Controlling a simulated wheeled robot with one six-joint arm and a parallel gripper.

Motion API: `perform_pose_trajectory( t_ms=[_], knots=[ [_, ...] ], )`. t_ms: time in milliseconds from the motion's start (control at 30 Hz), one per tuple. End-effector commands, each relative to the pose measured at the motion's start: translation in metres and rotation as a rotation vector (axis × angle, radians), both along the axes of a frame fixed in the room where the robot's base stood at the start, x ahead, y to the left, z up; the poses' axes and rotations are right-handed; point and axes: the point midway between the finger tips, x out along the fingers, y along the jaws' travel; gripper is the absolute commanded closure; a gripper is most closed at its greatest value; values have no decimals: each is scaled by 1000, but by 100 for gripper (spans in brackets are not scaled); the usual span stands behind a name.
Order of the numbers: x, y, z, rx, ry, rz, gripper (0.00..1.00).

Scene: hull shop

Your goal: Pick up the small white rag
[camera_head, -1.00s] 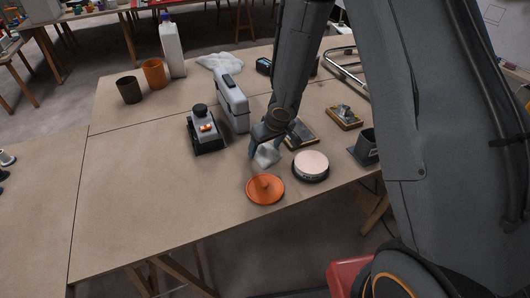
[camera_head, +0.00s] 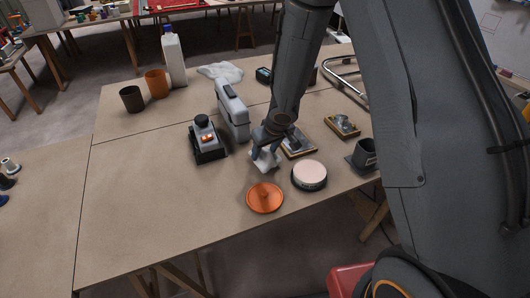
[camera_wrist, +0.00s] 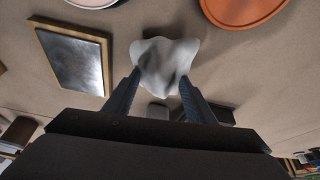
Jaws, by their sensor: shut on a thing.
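The small white rag (camera_head: 266,160) is a crumpled white cloth at my gripper's tips, over the front part of the table. My gripper (camera_head: 259,150) points down and is shut on the rag. In the wrist view the rag (camera_wrist: 165,65) bunches between the two dark fingers (camera_wrist: 158,88). A shadow lies on the tabletop beside it. I cannot tell how far the rag is above the table.
An orange lid (camera_head: 265,198) and a round pale-topped disc (camera_head: 309,175) lie in front. A framed plate (camera_head: 299,147) is right of the gripper. A black-and-grey device (camera_head: 207,140) and grey case (camera_head: 233,110) stand left. A larger white cloth (camera_head: 220,72) lies behind. The table's front left is clear.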

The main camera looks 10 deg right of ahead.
Motion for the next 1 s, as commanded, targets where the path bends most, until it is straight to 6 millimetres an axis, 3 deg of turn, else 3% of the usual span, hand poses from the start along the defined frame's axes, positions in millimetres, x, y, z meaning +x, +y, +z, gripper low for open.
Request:
perform_pose_trajectory(
  t_ms=[33,200,500,1000],
  knots=[
    [-2,0,13,-1,0,2,72],
    [-1,0,36,0,0,1,72],
    [-1,0,65,0,-1,0,72],
    [0,0,73,0,0,-1,72]
  ],
)
